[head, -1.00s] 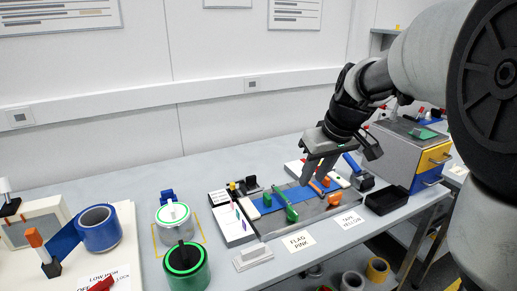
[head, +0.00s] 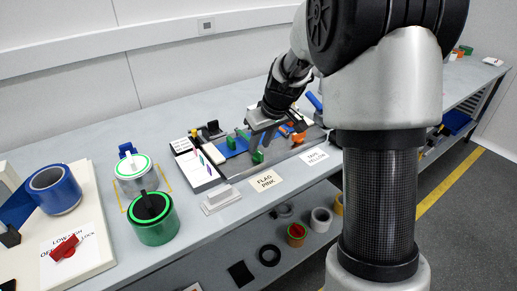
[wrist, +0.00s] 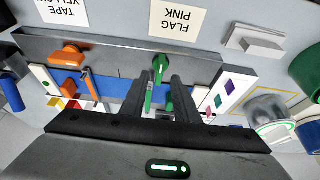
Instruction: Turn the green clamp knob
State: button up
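The green clamp knob (head: 257,157) is at the front edge of a grey fixture plate with a blue strip. In the wrist view the green knob (wrist: 160,66) is upper centre, just beyond the fingertips and in line with the gap between them. A thin green bar (wrist: 149,97) runs back from it and is partly hidden by a finger. My gripper (head: 262,144) is above the fixture, pointing down. In the wrist view my gripper (wrist: 160,80) has its two dark fingers apart. I cannot tell whether either finger touches the green clamp.
An orange clamp (wrist: 72,54) is on the same fixture. A grey block (head: 220,198) and the FLAG PINK label (head: 265,181) lie in front.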

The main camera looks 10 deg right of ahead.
aim_at(257, 153)
jog(key=shift+x, duration=1.25)
grip_shut()
